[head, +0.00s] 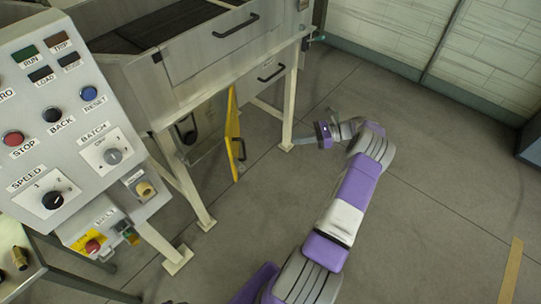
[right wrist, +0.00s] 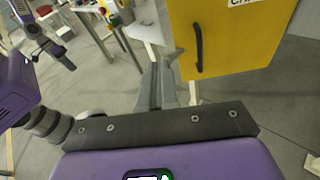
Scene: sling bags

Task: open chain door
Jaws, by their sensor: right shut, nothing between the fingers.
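The yellow chain door (head: 232,135) hangs low on the machine, seen nearly edge-on in the head view, standing out from the frame with a dark space left of it. In the right wrist view the door (right wrist: 240,35) fills the upper right, with a black bar handle (right wrist: 198,47) and a partly cut-off label. My right gripper (head: 300,141) is shut and empty, to the right of the door and apart from the handle. Its closed fingers also show in the right wrist view (right wrist: 162,85).
A pale machine leg (head: 290,110) stands between the door and my right gripper. Another leg (head: 185,185) stands left of the door. The control panel (head: 70,125) with knobs and buttons is at the left.

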